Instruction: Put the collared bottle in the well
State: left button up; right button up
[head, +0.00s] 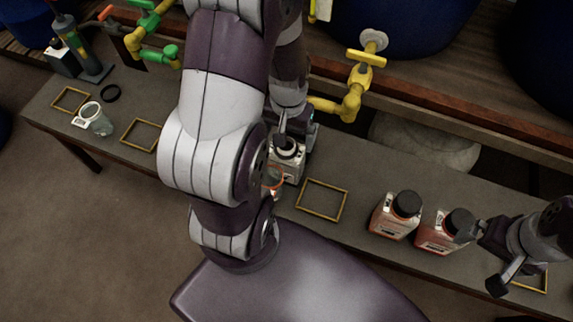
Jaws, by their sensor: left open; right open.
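A bottle with a dark cap, a pale ring at its neck and a white label (286,163) stands on the bench at the middle; it looks like the collared bottle. My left gripper (291,132) is open around or just above its top; my arm hides part of both, so I cannot tell if they touch. My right gripper (486,256) is open and empty at the right, beside a red bottle with a black cap (440,236). Another such red bottle (393,218) stands left of it. I cannot tell which marked place is the well.
Yellow square frames lie on the bench (235,165), one right of the middle bottle (322,215), others further left and right. A yellow tap (352,101) overhangs the back edge.

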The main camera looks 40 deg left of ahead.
aim_at(287, 149)
pick_arm(q)
notch_tip(287, 149, down, 6)
jog(key=b, duration=0.3)
jog(key=shift+s+f, duration=0.15)
jog(key=shift+c, duration=0.9)
jog(key=c, duration=0.9)
